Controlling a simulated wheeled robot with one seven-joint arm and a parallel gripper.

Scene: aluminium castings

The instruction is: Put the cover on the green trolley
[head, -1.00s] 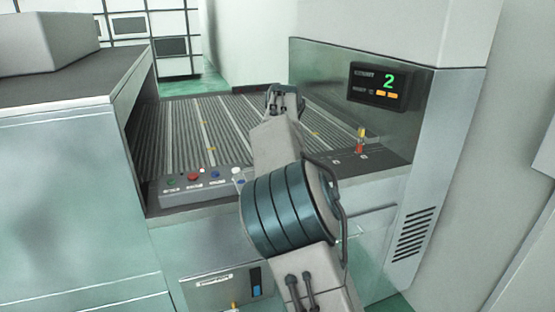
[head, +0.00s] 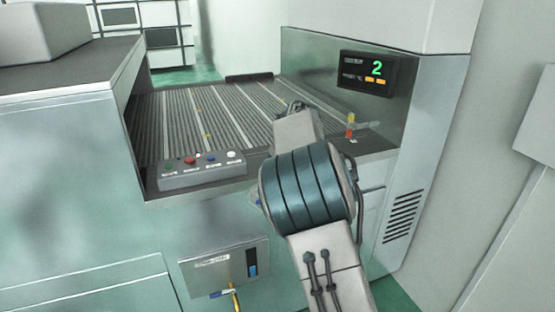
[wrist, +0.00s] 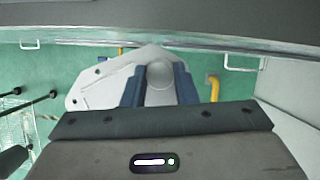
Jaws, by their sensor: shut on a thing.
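In the wrist view my gripper (wrist: 159,90) is shut, its two blue fingers on either side of a rounded part of the cover (wrist: 105,92). The cover is a light grey, plate-like casting with small dark holes, and it is held clear above the green floor. In the head view my arm hides the gripper and the cover. I cannot make out the green trolley in either current view.
A ribbed conveyor bed (head: 190,118) with a button box (head: 202,170) at its front edge lies ahead. A yellow pipe (wrist: 214,90) shows near the cover.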

